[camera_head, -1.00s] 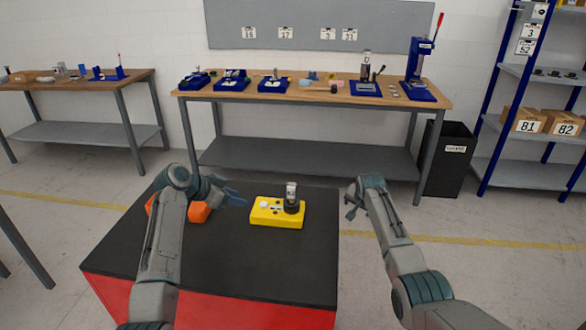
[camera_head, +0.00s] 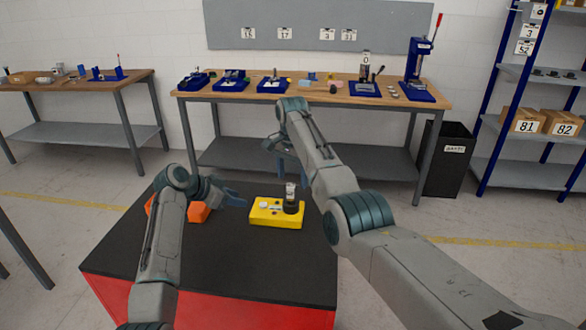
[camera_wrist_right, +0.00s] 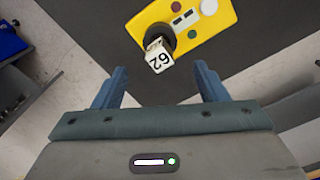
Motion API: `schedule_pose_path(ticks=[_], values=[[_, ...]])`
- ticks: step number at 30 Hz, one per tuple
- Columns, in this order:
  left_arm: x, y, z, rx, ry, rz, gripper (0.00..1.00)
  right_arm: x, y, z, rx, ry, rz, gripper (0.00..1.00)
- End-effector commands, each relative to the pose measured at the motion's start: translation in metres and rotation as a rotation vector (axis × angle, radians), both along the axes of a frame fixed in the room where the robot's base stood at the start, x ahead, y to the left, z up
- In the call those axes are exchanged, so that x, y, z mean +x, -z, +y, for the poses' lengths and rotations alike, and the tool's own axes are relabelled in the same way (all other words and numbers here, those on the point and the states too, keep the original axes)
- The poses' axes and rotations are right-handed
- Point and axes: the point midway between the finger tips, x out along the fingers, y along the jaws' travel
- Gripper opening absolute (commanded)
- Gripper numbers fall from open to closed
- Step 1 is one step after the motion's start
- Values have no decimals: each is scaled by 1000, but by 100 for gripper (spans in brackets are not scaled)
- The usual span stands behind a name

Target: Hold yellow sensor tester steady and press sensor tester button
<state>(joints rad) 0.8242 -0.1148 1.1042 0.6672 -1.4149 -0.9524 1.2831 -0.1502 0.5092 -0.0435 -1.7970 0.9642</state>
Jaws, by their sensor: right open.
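The yellow sensor tester (camera_head: 262,216) lies on the black-topped table, with small buttons on its top face. A black cylindrical part with a metallic, white-labelled top (camera_head: 290,199) stands at its right end.
An orange object (camera_head: 198,212) lies on the table, partly hidden behind my left arm. The black tabletop (camera_head: 260,270) is clear in front of the tester. A wooden workbench (camera_head: 215,93) with blue fixtures stands behind; a dark bin (camera_head: 448,165) and blue shelving are at the right.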

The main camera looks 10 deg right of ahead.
Motion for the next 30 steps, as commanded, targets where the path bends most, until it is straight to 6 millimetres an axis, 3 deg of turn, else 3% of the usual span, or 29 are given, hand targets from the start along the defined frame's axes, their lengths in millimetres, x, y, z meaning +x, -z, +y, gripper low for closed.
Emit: schedule_pose_path(ticks=[6,12,18,26,27,30], values=[[0,0,0,0,0,0,36,-1,43,0,-1,0,4,66],[0,0,0,0,0,0,36,0,71,-1,0,0,0,66],[0,0,0,0,0,0,36,0,85,-1,0,0,-1,66],[0,0,0,0,0,0,36,0,87,-1,0,0,-1,66],[0,0,0,0,0,0,36,0,87,-1,0,0,-1,64],[0,0,0,0,0,0,36,0,87,-1,0,0,-1,45]])
